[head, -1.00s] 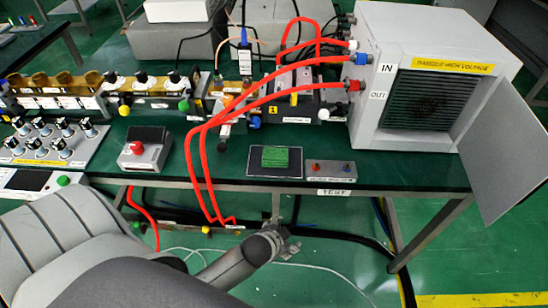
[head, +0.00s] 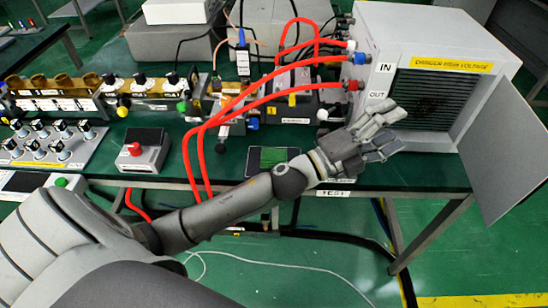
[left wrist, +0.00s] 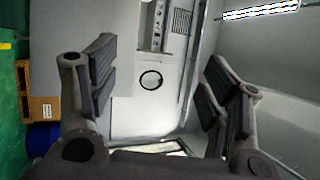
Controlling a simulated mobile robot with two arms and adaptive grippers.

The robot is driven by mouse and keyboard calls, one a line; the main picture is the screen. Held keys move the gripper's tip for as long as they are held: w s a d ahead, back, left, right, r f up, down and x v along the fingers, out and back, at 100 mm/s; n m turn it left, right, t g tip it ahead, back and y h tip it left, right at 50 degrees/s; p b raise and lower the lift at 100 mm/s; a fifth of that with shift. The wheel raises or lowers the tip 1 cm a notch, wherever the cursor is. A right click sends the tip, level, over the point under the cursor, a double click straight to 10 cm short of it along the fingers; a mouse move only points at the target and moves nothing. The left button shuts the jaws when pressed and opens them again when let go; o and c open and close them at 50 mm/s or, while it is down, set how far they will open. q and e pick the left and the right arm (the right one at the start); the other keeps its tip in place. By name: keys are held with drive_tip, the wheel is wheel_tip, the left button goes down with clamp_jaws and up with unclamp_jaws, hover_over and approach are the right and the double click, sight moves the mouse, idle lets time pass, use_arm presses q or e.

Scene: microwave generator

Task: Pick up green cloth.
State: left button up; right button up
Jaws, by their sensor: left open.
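The green cloth (head: 270,155) lies folded on a dark square pad (head: 255,165) on the green bench. In the head view my left forearm covers part of the pad and the right side of the cloth. My left gripper (head: 388,132) is open and empty. It is to the right of the cloth, in front of the grey generator box. In the left wrist view its fingers (left wrist: 163,82) are spread wide with nothing between them, and the cloth does not show there. My right gripper is out of view.
The grey generator box (head: 405,35) stands at the right with its door panel (head: 505,145) swung open. Red hoses (head: 255,97) run from it across the bench, left of the cloth. A red-button box (head: 145,152) stands further left.

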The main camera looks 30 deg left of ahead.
use_arm(q)
drive_tip(key=s+d+r+m+g+h, duration=0.1)
drive_tip(key=s+d+m+g+h, duration=0.1)
drive_tip(key=d+m+g+h, duration=0.65)
drive_tip(key=m+g+y, duration=0.9)
drive_tip(key=m+y, duration=0.6)
drive_tip(key=y, duration=0.6)
hover_over(274, 154)
wheel_tip(274, 154, down, 12)
drive_tip(key=r, duration=0.1)
drive_tip(key=f, duration=0.5)
drive_tip(key=shift+s+a+f, duration=0.25)
drive_tip(key=shift+a, duration=0.15)
drive_tip(key=f, duration=0.1)
drive_tip(key=f+p, duration=0.1)
drive_tip(key=f, duration=0.1)
drive_tip(key=d+f, duration=0.1)
drive_tip(key=shift+w+f, duration=0.2)
drive_tip(key=shift+f, duration=0.6)
